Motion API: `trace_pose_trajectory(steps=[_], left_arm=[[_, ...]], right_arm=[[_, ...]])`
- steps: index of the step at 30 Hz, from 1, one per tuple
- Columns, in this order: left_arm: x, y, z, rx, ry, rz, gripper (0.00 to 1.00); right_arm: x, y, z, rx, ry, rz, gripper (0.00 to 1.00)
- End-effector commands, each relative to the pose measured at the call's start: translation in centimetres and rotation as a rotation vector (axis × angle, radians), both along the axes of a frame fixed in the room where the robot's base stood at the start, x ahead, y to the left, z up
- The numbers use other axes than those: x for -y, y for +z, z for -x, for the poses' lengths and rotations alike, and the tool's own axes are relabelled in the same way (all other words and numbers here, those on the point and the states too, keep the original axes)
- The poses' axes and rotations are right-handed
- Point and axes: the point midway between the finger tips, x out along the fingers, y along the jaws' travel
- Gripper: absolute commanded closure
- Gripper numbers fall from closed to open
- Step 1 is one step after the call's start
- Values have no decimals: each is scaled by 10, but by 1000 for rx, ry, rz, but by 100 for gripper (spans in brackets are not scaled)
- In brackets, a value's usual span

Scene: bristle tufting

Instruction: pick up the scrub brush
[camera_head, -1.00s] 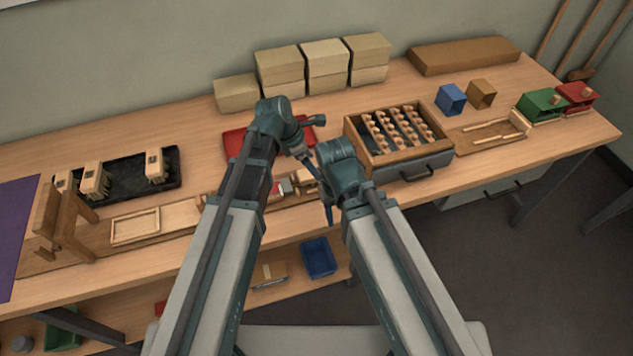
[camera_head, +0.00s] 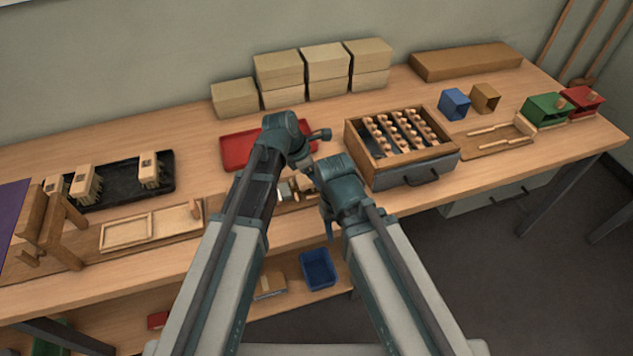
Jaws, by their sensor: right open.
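I cannot clearly single out the scrub brush. Wooden brush-like blocks (camera_head: 87,183) stand on a black tray (camera_head: 120,190) at the left. Small light-coloured pieces (camera_head: 298,186) lie on the bench between my arms, partly hidden by them. My right gripper (camera_head: 327,217) points down at the bench's front, just right of these pieces. It is open, and I see nothing held in it. My left arm reaches over the red tray (camera_head: 237,150); its wrist hides most of its gripper, so I cannot tell its jaw state.
A wooden case (camera_head: 362,158) with rows of knobbed pieces stands right of my right wrist. Pale blocks (camera_head: 325,68) are stacked at the back. Wooden frames (camera_head: 127,235) lie front left. Blue (camera_head: 454,103), green (camera_head: 543,108) and red bins stand right. Bare bench lies at back left.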

Motion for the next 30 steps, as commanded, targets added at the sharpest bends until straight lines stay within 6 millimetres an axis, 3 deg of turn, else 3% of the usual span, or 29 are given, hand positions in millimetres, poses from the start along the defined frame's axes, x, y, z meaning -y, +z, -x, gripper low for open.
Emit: trace_pose_trajectory(steps=[14,30], left_arm=[[0,-5,0,0,0,0,7],[0,-4,0,0,0,0,100]], right_arm=[[0,-5,0,0,0,0,48],[0,-4,0,0,0,0,48]])
